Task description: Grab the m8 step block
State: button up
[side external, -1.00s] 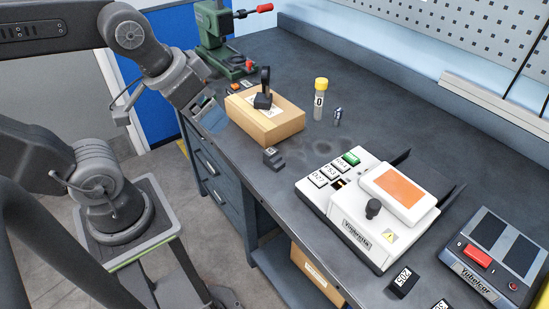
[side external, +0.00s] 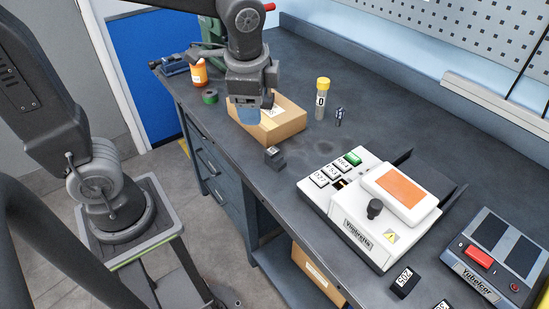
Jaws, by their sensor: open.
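A small dark grey stepped block (side external: 274,158), which looks like the m8 step block, sits on the bench near its front edge. Its marking is too small to read. My gripper (side external: 250,112) is open and points down over the left part of the cardboard box (side external: 284,127). It is up and left of the step block in the picture and apart from it. A bluish part shows at the gripper's tip.
A yellow-capped tube (side external: 321,100) and a small dark part (side external: 339,117) stand right of the box. A white device (side external: 365,215) lies right of the block. An orange bottle (side external: 199,72) and green roll (side external: 210,97) stand left. Bare bench surrounds the block.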

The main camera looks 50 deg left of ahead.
aim_at(276, 153)
jog(key=w+d+f+m+g+y, duration=0.2)
jog(key=w+d+f+m+y, duration=0.1)
jog(key=w+f+m, duration=0.45)
jog(key=shift+g, duration=0.3)
jog(key=x, duration=1.3)
jog(key=shift+a+f, duration=0.1)
jog(key=shift+f, duration=0.1)
jog(key=shift+r, duration=0.1)
grip_shut()
